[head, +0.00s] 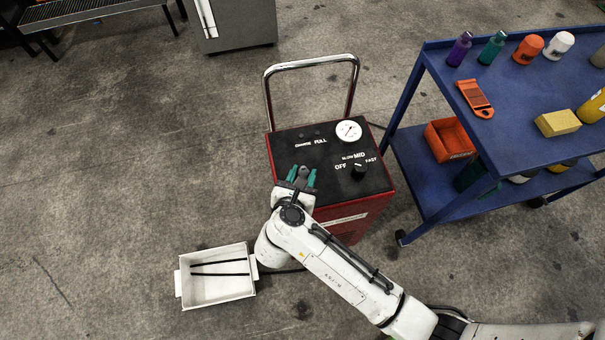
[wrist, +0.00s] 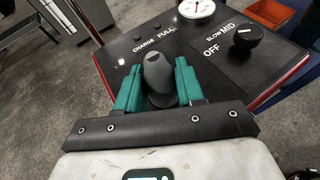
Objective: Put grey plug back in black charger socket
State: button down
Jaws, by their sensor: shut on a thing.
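The charger (head: 345,210) is a red box with a black sloped top, a dial gauge and a knob; its black panel also fills the upper part of the wrist view (wrist: 215,62). My gripper (head: 302,179) is over the panel's lower left corner. In the wrist view my gripper (wrist: 159,85) has its green fingers shut on the grey plug (wrist: 157,72), one on each side. The plug also shows between the fingertips in the head view (head: 303,172). I cannot tell whether the plug touches the panel.
A white bin (head: 217,290) with dark strips lies on the floor at the lower left. A blue cart (head: 430,75) with bottles, a sponge (head: 557,122) and an orange bin (head: 448,141) stands at right. A chrome handle (head: 310,63) rises behind the charger. Floor at left is clear.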

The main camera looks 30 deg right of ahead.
jog(key=shift+f, duration=0.1)
jog(key=c, duration=0.6)
grip_release()
jog(key=b+v, duration=0.1)
jog(key=v, duration=0.9)
jog(key=shift+s+a, duration=0.25)
jog(key=shift+s, duration=0.05)
